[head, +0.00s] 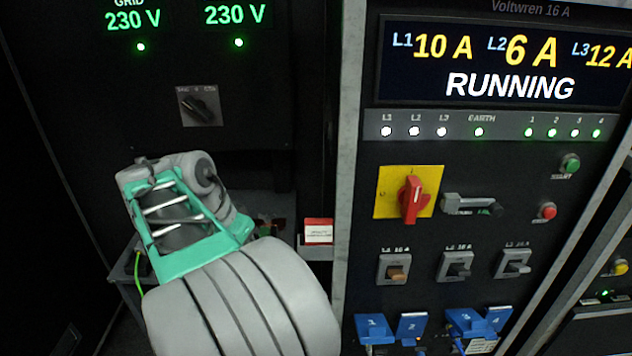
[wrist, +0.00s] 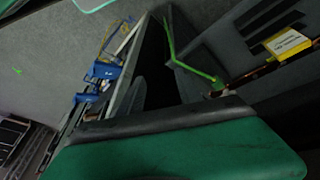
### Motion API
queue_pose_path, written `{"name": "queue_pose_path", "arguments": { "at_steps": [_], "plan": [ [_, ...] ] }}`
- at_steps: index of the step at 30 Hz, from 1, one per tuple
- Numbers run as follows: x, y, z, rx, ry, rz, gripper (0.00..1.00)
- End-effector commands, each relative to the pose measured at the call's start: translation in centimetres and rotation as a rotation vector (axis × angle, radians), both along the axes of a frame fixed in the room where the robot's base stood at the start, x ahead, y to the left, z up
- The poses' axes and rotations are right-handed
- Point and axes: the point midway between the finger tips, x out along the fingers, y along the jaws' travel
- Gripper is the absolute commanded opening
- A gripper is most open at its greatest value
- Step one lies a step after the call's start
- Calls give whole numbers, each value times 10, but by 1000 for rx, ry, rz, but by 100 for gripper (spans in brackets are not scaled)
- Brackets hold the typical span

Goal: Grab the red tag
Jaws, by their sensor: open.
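The red tag (head: 318,231) with a white printed label shows in the head view, on a small grey ledge just left of the light cabinet post. It is upright and faces me. I cannot make out the red tag in the wrist view. My gripper (wrist: 175,75) shows in the wrist view as a large green finger pad along the bottom and green edges at the top. It is open, and I see nothing held in it. My arm hides much of the ledge in the head view.
The right cabinet carries a yellow plate with a red rotary switch (head: 411,198), several small switches and blue plugs (head: 376,329). A selector knob (head: 199,104) is on the left panel. The wrist view shows a yellow label (wrist: 288,43) and a green cable (wrist: 178,58).

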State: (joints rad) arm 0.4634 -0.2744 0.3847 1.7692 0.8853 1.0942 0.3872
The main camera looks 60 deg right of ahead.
Motion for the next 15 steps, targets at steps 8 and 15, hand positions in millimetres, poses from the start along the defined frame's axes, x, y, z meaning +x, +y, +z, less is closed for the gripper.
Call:
{"name": "queue_pose_path", "arguments": {
  "at_steps": [8, 15],
  "plan": [
    [-83, -68, 132, -97, -58, -857, 42],
    [-101, -75, 114, -113, -70, -977, 42]
  ]
}}
